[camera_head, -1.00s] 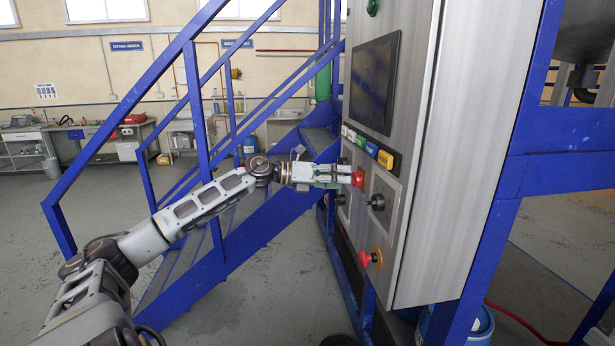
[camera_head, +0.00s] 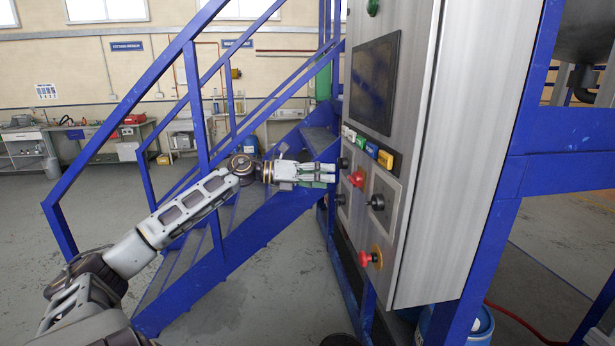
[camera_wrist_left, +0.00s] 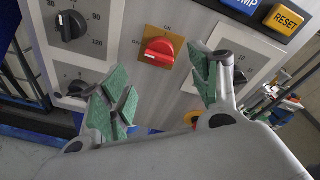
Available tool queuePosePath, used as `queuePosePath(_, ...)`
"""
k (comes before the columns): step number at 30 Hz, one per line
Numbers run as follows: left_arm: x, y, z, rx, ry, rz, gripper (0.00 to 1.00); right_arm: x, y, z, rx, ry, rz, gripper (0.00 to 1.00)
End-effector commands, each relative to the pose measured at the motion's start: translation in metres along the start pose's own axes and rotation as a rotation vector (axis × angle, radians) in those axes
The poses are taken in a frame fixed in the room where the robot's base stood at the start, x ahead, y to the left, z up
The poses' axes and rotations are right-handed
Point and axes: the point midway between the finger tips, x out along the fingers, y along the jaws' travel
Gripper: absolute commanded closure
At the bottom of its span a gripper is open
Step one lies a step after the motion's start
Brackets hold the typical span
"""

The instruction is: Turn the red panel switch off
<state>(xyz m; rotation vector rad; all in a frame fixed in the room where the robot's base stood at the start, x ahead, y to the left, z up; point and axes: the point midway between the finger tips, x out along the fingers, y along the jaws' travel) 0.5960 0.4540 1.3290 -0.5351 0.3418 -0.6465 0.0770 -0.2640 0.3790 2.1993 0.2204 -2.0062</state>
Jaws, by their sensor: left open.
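The red panel switch (camera_head: 356,179) is a red rotary knob on the grey control panel, between black knobs. In the left wrist view the red knob (camera_wrist_left: 160,51) sits on an orange plate, and its handle lies roughly crosswise. My left gripper (camera_head: 334,173) is just left of the red switch and apart from it. In the left wrist view my left gripper (camera_wrist_left: 165,92) is open, its green-padded fingers spread, with the red switch beyond the gap between them. Nothing is held. My right gripper is not in view.
A black knob (camera_head: 377,202) and a red emergency button (camera_head: 368,258) are on the same panel, close to the switch. Coloured push buttons (camera_head: 385,159) and a dark screen (camera_head: 374,84) sit above. Blue stairs with railings (camera_head: 190,120) stand behind my left arm.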

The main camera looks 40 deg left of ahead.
Motion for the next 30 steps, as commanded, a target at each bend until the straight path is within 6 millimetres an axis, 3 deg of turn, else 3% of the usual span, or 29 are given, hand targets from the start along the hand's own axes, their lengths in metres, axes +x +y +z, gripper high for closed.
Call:
queuePosePath(15,-0.037,0.001,0.0,0.0,-0.001,0.002,0.38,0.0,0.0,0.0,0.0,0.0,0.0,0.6)
queuePosePath(30,-0.043,0.001,-0.001,0.0,0.0,0.003,0.38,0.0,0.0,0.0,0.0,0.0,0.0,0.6)
